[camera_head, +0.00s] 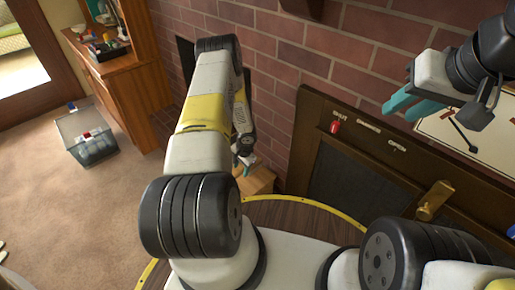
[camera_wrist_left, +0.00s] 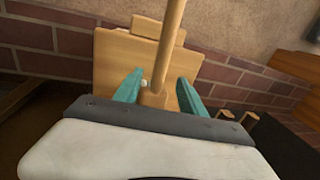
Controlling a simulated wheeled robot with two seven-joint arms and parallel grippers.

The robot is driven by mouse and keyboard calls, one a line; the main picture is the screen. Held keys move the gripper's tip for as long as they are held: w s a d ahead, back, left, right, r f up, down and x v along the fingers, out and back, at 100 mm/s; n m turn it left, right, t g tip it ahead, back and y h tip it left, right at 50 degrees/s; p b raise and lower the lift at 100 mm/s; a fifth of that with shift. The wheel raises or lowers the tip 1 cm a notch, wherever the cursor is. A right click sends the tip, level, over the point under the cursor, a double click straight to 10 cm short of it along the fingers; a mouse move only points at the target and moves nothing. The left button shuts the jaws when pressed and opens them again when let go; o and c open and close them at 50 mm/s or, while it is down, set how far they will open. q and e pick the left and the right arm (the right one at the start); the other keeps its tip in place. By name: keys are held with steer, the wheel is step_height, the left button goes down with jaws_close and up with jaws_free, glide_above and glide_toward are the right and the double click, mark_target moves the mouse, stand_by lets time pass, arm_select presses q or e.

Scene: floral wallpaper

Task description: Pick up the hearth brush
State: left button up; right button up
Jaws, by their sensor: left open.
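A light wooden handle (camera_wrist_left: 170,45), which looks like the hearth brush's, runs down from the top edge in the left wrist view. Its lower end is between the two teal fingers of my left gripper (camera_wrist_left: 158,92). The fingers are open, one on each side, and I cannot tell whether either touches it. No bristles show. In the head view my left gripper (camera_head: 245,160) is small and far off, by the brick wall, largely hidden by my arm. My right gripper (camera_head: 408,106) is raised at the upper right, its teal fingers apart and empty.
A pale wooden block (camera_wrist_left: 115,62) is behind the handle, by the brick wall. A dark wooden panel (camera_head: 310,140) with a brass latch (camera_head: 434,200) stands at right. A grey bin (camera_head: 88,135) and a wooden cabinet (camera_head: 125,85) are at left. Carpet (camera_head: 70,220) is open at lower left.

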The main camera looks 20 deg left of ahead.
mark_target(242, 170)
arm_select(q)
steer(key=f, duration=0.4)
steer(key=shift+w+a, duration=0.15)
steer(key=shift+w, duration=0.25)
jaws_close()
